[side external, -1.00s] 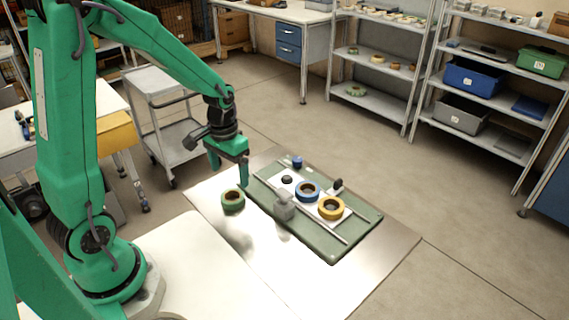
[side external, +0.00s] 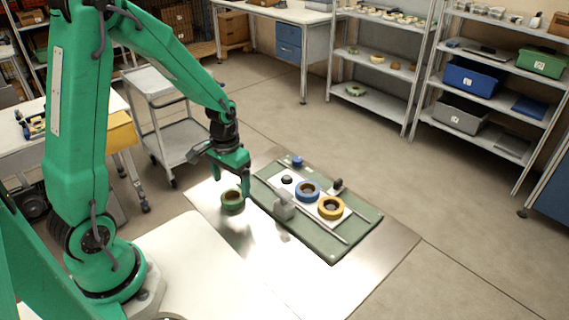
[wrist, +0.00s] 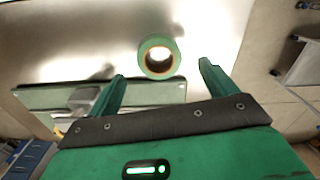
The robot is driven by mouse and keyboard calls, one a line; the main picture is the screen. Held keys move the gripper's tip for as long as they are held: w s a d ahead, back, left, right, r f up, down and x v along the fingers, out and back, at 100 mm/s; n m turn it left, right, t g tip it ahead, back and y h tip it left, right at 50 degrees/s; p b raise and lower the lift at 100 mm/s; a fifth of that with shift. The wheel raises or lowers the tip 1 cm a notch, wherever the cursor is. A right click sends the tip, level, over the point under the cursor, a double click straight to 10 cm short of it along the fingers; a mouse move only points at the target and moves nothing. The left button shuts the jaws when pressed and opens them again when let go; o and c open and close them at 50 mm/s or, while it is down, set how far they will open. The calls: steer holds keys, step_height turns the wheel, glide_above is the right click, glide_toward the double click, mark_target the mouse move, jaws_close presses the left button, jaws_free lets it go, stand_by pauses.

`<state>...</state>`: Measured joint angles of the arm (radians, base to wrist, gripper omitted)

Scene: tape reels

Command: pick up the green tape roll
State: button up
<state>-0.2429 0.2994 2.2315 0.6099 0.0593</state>
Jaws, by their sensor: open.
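The green tape roll (side external: 232,200) lies flat on the bare metal sheet, left of the green mat. In the wrist view the green tape roll (wrist: 160,57) shows as a green ring with a tan core, ahead of the fingertips and roughly between them. My gripper (side external: 236,184) is above the roll in the side view, its fingers pointing down. In the wrist view my gripper (wrist: 163,70) has its two green fingers spread wide with nothing between them. From these views I cannot tell the exact height above the roll.
A green mat (side external: 335,248) holds a blue tape roll (side external: 307,190), a yellow tape roll (side external: 331,208), a grey block-like fixture (side external: 284,206) and small dark items. A metal rail runs along the mat. The metal sheet (side external: 375,262) is clear around the green roll.

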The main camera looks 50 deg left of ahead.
mark_target(232, 192)
steer(key=shift+f, duration=2.1)
steer(key=c, duration=1.1)
steer(key=shift+r, duration=0.1)
steer(key=shift+r, duration=0.7)
steer(key=r, duration=0.3)
steer(key=shift+d, duration=0.2)
steer(key=s+d+r, duration=0.1)
steer(key=d+r, duration=0.1)
steer(key=d, duration=0.1)
steer(key=s+d+r, duration=0.1)
steer(key=d+r, duration=0.1)
steer(key=d, duration=0.2)
steer(key=s+d+r, duration=0.1)
steer(key=d+r, duration=0.1)
steer(key=d, duration=0.1)
steer(key=shift+s+d+r, duration=0.2)
steer(key=shift+s+d, duration=0.05)
steer(key=shift+d, duration=0.15)
